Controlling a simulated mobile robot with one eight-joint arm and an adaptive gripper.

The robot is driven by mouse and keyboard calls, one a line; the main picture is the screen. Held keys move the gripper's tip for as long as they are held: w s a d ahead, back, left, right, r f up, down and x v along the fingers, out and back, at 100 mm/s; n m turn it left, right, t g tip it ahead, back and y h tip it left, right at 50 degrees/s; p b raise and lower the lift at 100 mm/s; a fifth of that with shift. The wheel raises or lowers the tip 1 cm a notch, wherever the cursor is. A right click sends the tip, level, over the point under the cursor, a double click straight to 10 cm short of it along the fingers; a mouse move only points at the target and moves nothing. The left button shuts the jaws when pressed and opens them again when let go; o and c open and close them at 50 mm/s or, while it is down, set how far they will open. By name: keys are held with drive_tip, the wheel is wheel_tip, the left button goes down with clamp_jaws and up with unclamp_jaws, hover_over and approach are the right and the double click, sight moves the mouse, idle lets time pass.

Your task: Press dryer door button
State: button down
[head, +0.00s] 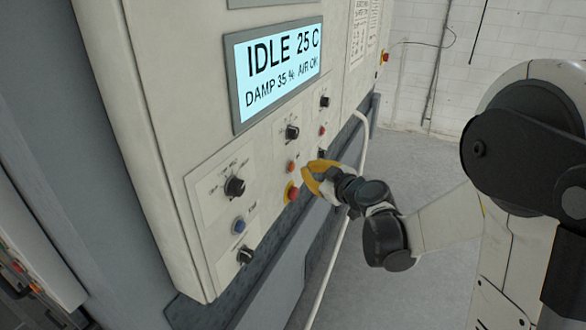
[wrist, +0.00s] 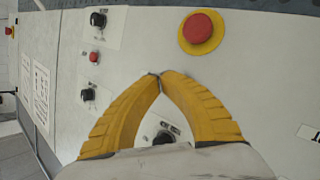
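The control panel (head: 150,120) holds several buttons and knobs; which one is the dryer door button I cannot read. A small red button (head: 291,167) sits just left of my gripper (head: 307,171), above a red mushroom button (head: 292,193) on a yellow ring. A blue button (head: 239,226) is lower left. In the wrist view my gripper (wrist: 161,75) is shut, yellow fingertips together and empty, in front of the panel below the mushroom button (wrist: 198,29). The fingers hide part of the panel, and contact cannot be told. Another small red button (wrist: 95,57) is left.
The display (head: 277,72) reads IDLE 25 C, DAMP 35 %, AIR OK. Black knobs (head: 235,187) sit around the buttons; one (wrist: 163,138) shows between my fingers. A pale hose or cable (head: 341,232) hangs beside the panel. Grey floor (head: 420,155) is open to the right.

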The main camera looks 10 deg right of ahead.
drive_tip(key=s+d, duration=0.2)
drive_tip(key=d, duration=0.1)
drive_tip(key=shift+s+d, duration=0.15)
drive_tip(key=shift+s, duration=0.05)
drive_tip(key=shift+b, duration=0.3)
